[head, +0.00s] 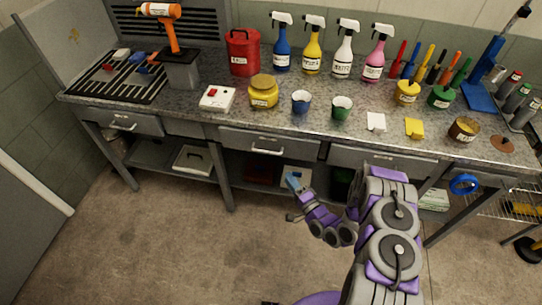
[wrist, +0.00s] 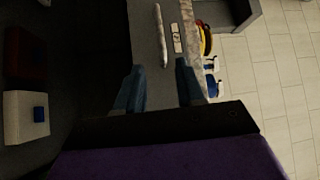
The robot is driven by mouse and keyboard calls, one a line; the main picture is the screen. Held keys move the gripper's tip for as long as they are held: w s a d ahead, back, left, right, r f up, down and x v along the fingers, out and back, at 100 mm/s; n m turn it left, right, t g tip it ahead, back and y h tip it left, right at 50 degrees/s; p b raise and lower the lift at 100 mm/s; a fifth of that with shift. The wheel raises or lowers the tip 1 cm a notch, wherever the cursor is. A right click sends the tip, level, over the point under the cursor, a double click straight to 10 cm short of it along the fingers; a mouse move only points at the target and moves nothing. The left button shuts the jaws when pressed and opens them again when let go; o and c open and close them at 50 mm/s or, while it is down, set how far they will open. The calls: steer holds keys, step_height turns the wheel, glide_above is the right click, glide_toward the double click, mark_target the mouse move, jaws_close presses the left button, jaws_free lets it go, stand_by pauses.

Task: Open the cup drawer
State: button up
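Several grey drawers with bar handles sit under the bench top. The middle drawer (head: 268,145) is shut; its label is too small to read, so I cannot tell which is the cup drawer. My gripper (head: 294,186) is below and right of that drawer's handle (head: 267,151), apart from it. In the wrist view, turned sideways, a drawer front (wrist: 145,30) shows a pale handle (wrist: 162,34) and a label (wrist: 178,39). They lie beyond my open, empty gripper (wrist: 158,85). The right drawer (head: 382,160) and left drawer (head: 130,122) also look shut.
The bench top (head: 210,120) holds a blue cup (head: 301,102), a green cup (head: 341,108), a yellow pot (head: 263,91) and spray bottles. Boxes sit on the lower shelf, including a white one (head: 194,160). The floor (head: 160,240) before the bench is clear.

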steer(key=b, duration=0.3)
glide_toward(268, 143)
steer(key=w+a, duration=0.3)
steer(key=a, duration=0.2)
steer(key=shift+d+f, duration=0.15)
steer(key=shift+d, duration=0.05)
jaws_close()
